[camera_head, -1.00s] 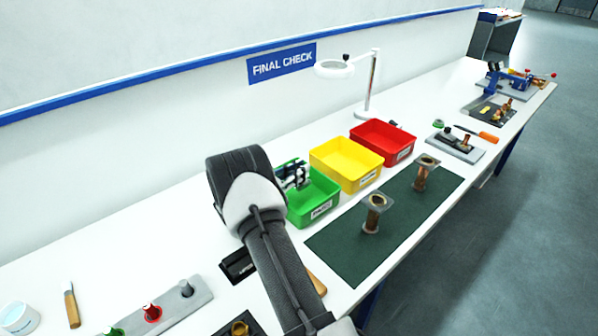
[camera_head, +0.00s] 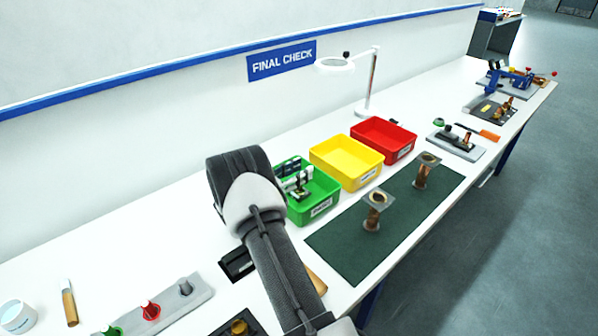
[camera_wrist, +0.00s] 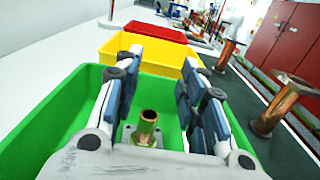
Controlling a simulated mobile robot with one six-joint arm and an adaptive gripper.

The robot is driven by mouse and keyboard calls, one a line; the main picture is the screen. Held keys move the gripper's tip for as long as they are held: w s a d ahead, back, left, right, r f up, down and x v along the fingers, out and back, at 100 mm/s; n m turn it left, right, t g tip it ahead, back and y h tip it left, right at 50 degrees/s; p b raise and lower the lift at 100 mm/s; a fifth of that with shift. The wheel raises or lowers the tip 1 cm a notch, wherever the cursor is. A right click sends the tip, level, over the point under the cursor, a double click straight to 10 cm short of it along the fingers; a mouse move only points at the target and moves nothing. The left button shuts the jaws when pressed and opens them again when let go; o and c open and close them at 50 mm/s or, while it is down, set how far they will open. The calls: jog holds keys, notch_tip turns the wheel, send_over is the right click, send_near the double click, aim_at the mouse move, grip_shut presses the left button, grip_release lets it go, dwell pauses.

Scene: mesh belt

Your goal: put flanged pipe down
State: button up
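A flanged pipe (camera_wrist: 147,125) is in the green bin (camera_wrist: 45,130), its open tube end up and its square flange below. In the head view my gripper (camera_head: 292,172) is at the bin, partly hidden by my arm. Two other flanged pipes, a nearer one (camera_head: 373,212) and a farther one (camera_head: 424,172), stand on the dark green mat (camera_head: 345,255).
A yellow bin (camera_head: 346,165) and a red bin (camera_head: 384,142) stand in a row beyond the green one. A magnifier lamp (camera_head: 367,85) stands behind them. A grey fixture with coloured knobs (camera_head: 150,310) is at the front left. The mat has bare room between and before its pipes.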

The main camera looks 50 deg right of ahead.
jog(key=shift+r, duration=0.25)
jog(key=w+a+p, duration=0.1)
jog(key=a+p, duration=0.2)
jog(key=a, duration=0.9)
jog(key=s+a+r+m+g+y, duration=0.1)
jog(key=s+a+r+m+y, duration=0.3)
jog(key=s+r, duration=0.3)
jog(key=s+a+r+m+g+y, duration=0.1)
jog(key=s+a+r+m+y, duration=0.35)
jog(key=r, duration=0.35)
jog(key=s+a+r+m+t+y, duration=0.2)
jog(key=s+a+m+t+y, duration=0.2)
jog(key=s+a, duration=0.4)
jog(key=s+a+r+m+t+y, duration=0.2)
jog(key=s+a+m+t+y, duration=0.2)
jog(key=s+a, duration=0.4)
jog(key=a+y, duration=0.1)
jog(key=a, duration=0.5)
jog(key=shift+s+a+r+t, duration=0.15)
jog(key=shift+a+r+t, duration=0.15)
jog(key=shift+y, duration=0.25)
